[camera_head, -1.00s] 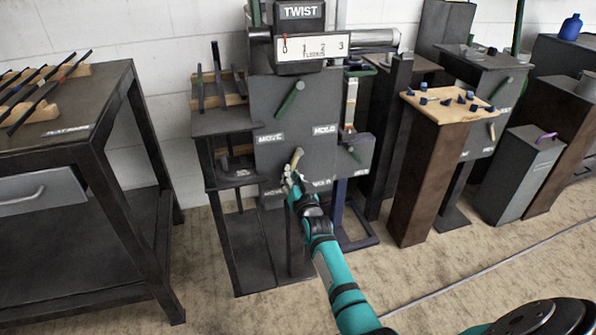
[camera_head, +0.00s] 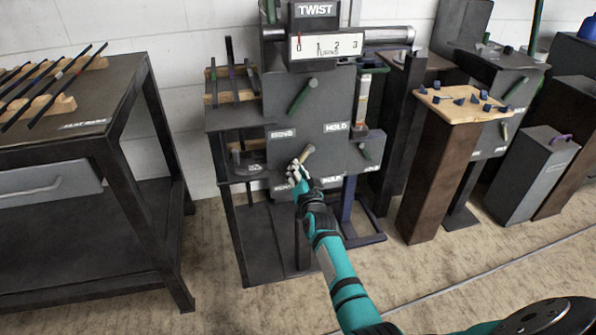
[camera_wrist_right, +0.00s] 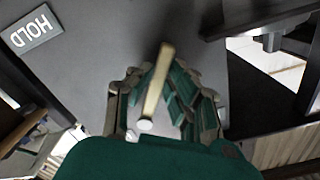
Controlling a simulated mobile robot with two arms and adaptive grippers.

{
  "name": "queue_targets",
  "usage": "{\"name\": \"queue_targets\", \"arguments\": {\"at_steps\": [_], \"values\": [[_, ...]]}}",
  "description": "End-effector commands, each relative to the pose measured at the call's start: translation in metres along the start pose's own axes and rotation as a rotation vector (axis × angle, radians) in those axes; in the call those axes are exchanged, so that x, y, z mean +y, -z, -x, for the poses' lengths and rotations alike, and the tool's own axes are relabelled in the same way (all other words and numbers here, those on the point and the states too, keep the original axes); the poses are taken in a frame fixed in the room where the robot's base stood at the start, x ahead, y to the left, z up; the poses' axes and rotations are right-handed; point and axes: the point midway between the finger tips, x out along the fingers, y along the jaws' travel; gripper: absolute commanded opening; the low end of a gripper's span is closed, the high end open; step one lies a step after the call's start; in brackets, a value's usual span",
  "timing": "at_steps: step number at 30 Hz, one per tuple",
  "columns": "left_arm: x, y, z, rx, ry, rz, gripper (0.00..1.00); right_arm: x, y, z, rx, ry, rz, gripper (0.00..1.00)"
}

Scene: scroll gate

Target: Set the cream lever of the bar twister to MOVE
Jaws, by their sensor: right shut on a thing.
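The bar twister (camera_head: 285,120) is a grey upright machine with a TWIST sign and a turns scale on top. Its cream lever (camera_head: 308,152) sits low on the front panel and slants up to the right from my right gripper (camera_head: 297,174). In the right wrist view the cream lever (camera_wrist_right: 158,80) lies between the fingers of my right gripper (camera_wrist_right: 160,105), which is shut on it. A HOLD label (camera_head: 332,181) is right of the gripper; a label at lower left is partly hidden. My left gripper is not in view.
A green lever (camera_head: 301,96) is higher on the panel, above a second MOVE and HOLD pair. A dark workbench (camera_head: 100,100) with bars stands at left. A brown pedestal (camera_head: 430,175) with small blue pieces stands at right. Open floor lies in front.

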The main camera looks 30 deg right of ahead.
Motion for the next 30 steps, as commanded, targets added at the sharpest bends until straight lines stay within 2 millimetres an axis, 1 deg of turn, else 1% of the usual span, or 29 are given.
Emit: {"name": "queue_targets", "arguments": {"at_steps": [1, 5, 6, 13, 17, 20, 27, 30], "values": [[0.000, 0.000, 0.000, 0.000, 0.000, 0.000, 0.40, 0.000, -0.001, 0.000, -0.002, 0.000, -0.006, 0.20], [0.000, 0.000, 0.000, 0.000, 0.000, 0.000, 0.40, 0.000, -0.001, 0.000, -0.002, 0.000, -0.004, 0.37], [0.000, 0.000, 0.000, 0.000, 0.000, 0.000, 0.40, 0.000, -0.001, 0.000, -0.001, 0.000, -0.004, 0.38], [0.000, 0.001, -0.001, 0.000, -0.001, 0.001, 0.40, 0.000, 0.000, 0.001, 0.000, 0.000, -0.002, 0.38], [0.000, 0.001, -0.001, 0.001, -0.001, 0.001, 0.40, 0.000, -0.001, 0.008, -0.001, 0.000, -0.003, 0.38], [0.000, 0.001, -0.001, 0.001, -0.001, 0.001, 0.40, 0.000, -0.002, 0.022, -0.002, 0.000, -0.003, 0.38], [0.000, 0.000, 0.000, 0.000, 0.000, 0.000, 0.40, 0.000, -0.002, 0.074, -0.002, -0.001, -0.003, 0.38], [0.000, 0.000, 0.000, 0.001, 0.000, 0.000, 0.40, 0.000, -0.001, 0.093, -0.002, -0.001, -0.002, 0.38]]}}
